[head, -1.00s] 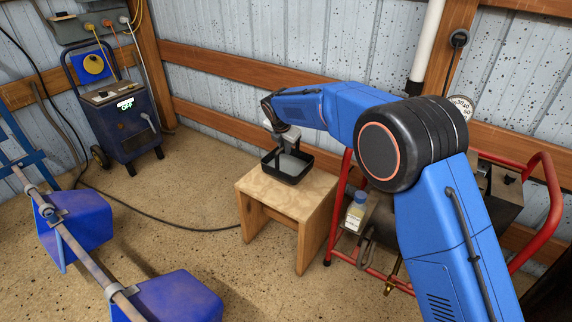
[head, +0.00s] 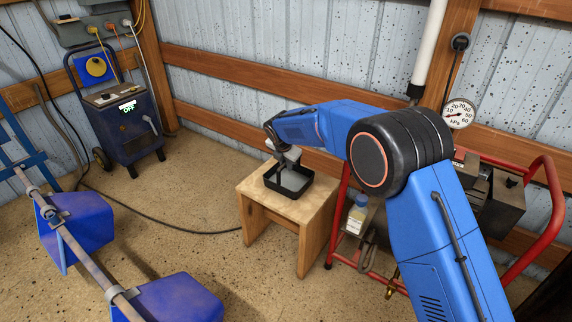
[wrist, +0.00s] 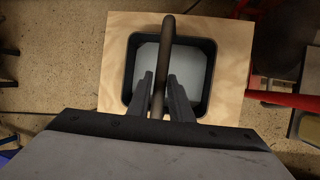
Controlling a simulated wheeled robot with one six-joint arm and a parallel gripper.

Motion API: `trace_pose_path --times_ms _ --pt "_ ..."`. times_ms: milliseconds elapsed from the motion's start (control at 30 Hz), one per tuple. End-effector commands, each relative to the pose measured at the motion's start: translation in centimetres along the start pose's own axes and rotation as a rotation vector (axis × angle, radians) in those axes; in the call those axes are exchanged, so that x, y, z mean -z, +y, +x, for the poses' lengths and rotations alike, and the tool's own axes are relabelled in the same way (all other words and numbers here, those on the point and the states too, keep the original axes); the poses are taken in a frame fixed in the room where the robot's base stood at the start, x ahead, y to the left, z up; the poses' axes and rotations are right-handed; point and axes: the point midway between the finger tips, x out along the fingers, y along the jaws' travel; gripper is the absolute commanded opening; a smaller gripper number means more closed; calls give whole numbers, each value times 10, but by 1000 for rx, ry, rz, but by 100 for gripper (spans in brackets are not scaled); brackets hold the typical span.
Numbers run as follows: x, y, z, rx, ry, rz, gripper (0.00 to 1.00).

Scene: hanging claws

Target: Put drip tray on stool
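The drip tray (head: 288,195) is a black, square, shallow tray with a grey inside. It is at the wooden stool's top (head: 318,204) and looks level. In the wrist view the tray (wrist: 209,85) lies wholly within the outline of the stool top (wrist: 115,70). A dark rod-like handle (wrist: 168,35) runs across the tray. My gripper (wrist: 160,78) has one finger on each side of this handle and looks shut on it. In the head view my gripper (head: 285,155) is above the tray. Whether the tray's underside fully touches the stool is hard to tell.
A red-framed cart (head: 549,200) with a bottle (head: 357,214) stands right of the stool. A blue welding machine (head: 127,130) is at the back left. Blue sawhorse-like stands (head: 180,298) hold a pipe at the front left. A black cable (head: 165,222) crosses the floor.

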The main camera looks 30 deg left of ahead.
Motion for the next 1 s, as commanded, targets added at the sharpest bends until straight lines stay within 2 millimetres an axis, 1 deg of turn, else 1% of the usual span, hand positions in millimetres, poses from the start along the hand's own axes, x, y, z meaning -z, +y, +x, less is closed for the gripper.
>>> trace_pose_path --times_ms 333,467,567,800,1000 --pt "0 0 -1 0 0 0 32" --pt "-1 1 -8 0 0 0 32" --pt "-2 1 -22 -2 -1 0 32" --pt "-2 1 -68 -2 -2 -1 32" --pt "-1 1 -101 -2 -1 -1 32"
